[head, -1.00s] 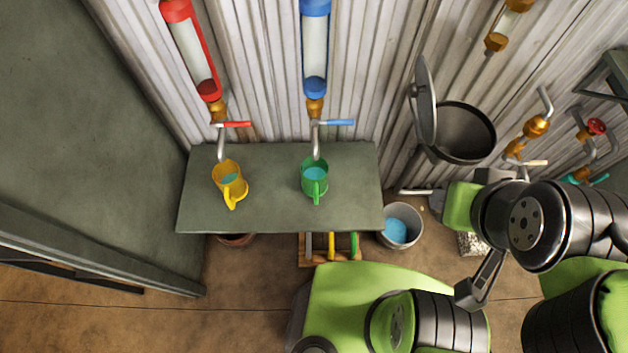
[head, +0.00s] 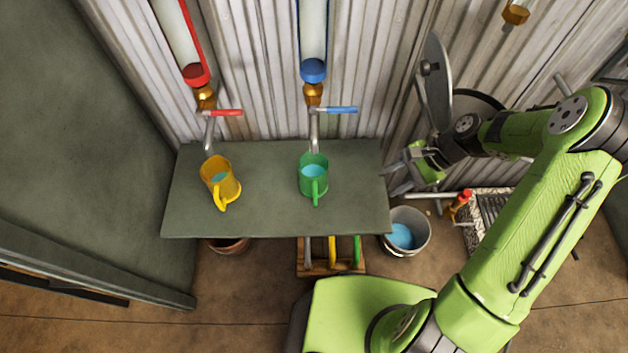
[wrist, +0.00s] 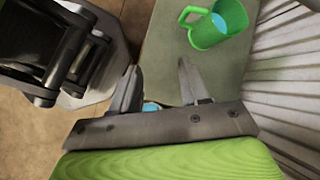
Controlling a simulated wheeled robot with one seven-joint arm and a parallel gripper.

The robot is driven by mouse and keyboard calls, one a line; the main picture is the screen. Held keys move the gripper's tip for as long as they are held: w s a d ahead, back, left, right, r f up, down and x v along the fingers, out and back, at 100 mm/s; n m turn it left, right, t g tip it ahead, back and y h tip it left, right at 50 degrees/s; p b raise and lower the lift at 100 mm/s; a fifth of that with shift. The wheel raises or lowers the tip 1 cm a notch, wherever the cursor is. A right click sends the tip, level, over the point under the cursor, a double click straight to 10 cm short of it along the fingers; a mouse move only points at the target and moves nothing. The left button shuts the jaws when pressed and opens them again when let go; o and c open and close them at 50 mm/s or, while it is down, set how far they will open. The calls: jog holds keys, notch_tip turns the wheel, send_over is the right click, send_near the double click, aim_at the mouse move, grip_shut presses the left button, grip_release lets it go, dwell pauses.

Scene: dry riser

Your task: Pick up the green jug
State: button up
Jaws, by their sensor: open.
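The green jug (head: 313,178) stands upright on the grey-green table (head: 270,215), under the tap with the blue lever, with blue liquid inside. Its handle faces the front of the table. It also shows in the wrist view (wrist: 218,24), ahead of the fingers and to the right. My gripper (head: 392,178) is open and empty at the right edge of the table, its fingers pointing left toward the jug with a gap between. In the wrist view the two fingers (wrist: 160,88) are spread apart.
A yellow jug (head: 221,182) with blue liquid stands left of the green jug. Taps with a red lever (head: 222,112) and a blue lever (head: 337,109) hang above the table's back. A metal bucket (head: 407,232) sits on the floor at right. The table's front is clear.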

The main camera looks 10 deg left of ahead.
aim_at(315, 199)
jog(key=a+f+m+t+y, duration=0.1)
jog(key=a+f+m+y, duration=0.1)
jog(key=f+m+y, duration=0.3)
jog(key=a+f+m+y, duration=0.2)
jog(key=a+f+m, duration=0.1)
jog(key=f, duration=0.4)
jog(key=shift+h, duration=0.3)
jog(key=b+x, duration=0.1)
jog(key=x, duration=0.4)
jog(key=b+x, duration=0.1)
jog(key=x, duration=0.4)
jog(key=w+b+x, duration=0.1)
jog(key=b+x, duration=0.1)
jog(key=x, duration=0.3)
jog(key=shift+w+a+f, duration=0.1)
jog(key=shift+a+f, duration=0.05)
jog(key=shift+f, duration=0.2)
grip_shut()
jog(key=shift+r, duration=0.1)
